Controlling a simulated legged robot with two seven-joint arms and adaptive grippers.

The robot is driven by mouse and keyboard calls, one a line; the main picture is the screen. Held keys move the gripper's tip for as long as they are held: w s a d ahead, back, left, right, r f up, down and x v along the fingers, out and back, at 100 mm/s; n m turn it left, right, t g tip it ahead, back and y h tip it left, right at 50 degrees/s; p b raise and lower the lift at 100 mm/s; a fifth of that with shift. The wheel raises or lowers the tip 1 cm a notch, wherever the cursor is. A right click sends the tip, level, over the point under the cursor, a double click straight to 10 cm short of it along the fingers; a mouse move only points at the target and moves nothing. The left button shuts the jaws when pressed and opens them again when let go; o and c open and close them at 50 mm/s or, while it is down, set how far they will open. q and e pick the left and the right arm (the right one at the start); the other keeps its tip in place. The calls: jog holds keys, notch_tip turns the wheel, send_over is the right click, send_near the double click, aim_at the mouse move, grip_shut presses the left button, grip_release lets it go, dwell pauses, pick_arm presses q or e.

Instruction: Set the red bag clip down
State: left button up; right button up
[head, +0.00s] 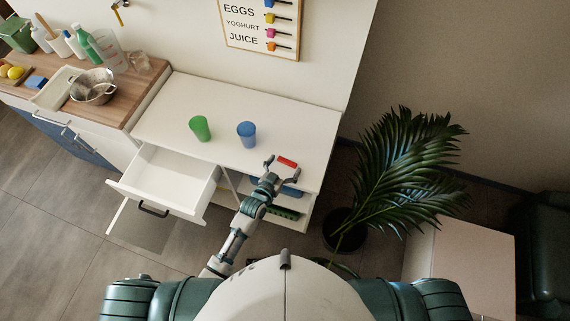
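The red bag clip (287,162) is a small red bar near the front right of the white counter top (262,105). It appears to lie on the counter, though a small gap beneath it cannot be ruled out. My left gripper (283,165) is at the counter's front edge with its two fingers spread apart. The clip lies between and just beyond the fingertips, and I see no finger closed on it. My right gripper is not in view.
A green cup (200,129) and a blue cup (246,134) stand on the counter. An open, empty drawer (172,178) juts out at left. Lower shelves show behind my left arm. A potted palm (405,165) stands at right. The counter between cups and wall is clear.

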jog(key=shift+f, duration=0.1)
pick_arm(q)
jog(key=shift+f+b, duration=0.1)
jog(key=shift+b, duration=0.25)
jog(key=v, duration=1.7)
jog(key=shift+s+a+f+p, duration=0.25)
jog(key=shift+p, duration=0.2)
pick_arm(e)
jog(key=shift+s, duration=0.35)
